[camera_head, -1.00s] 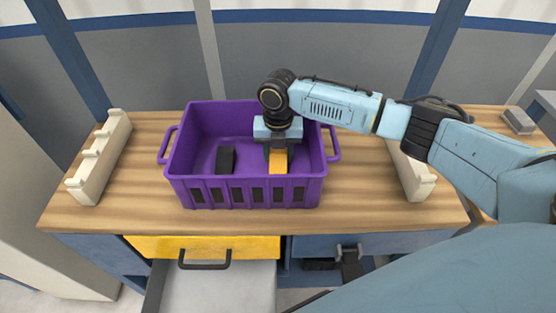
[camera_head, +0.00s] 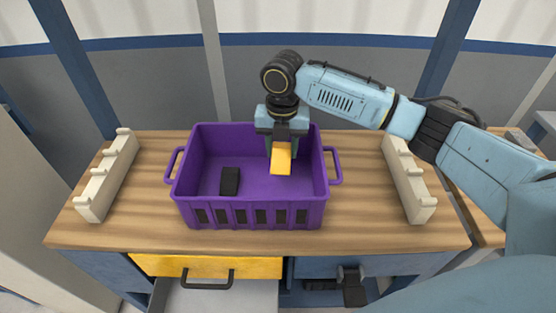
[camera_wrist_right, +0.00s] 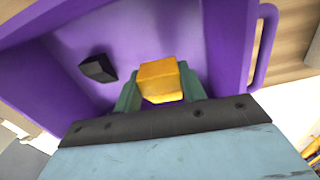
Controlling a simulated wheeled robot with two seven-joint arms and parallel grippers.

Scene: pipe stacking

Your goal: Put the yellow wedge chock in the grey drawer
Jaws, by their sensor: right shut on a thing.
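The yellow wedge chock (camera_head: 281,158) is held by my right gripper (camera_head: 283,140) over the right part of the purple crate. In the right wrist view the chock (camera_wrist_right: 160,80) sits between the two green fingers of the right gripper (camera_wrist_right: 160,96). The chock appears raised off the crate floor. An open light grey drawer (camera_head: 222,300) shows at the bottom of the head view, below the yellow drawer front. Its near end is out of the frame. My left gripper is not in view.
The purple crate (camera_head: 250,214) stands mid-bench with a black block (camera_head: 230,181) inside. Cream notched racks (camera_head: 106,178) (camera_head: 408,180) stand at either side. The yellow drawer front (camera_head: 208,266) with its black handle is above the grey drawer. A blue drawer front (camera_head: 400,264) is to its right.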

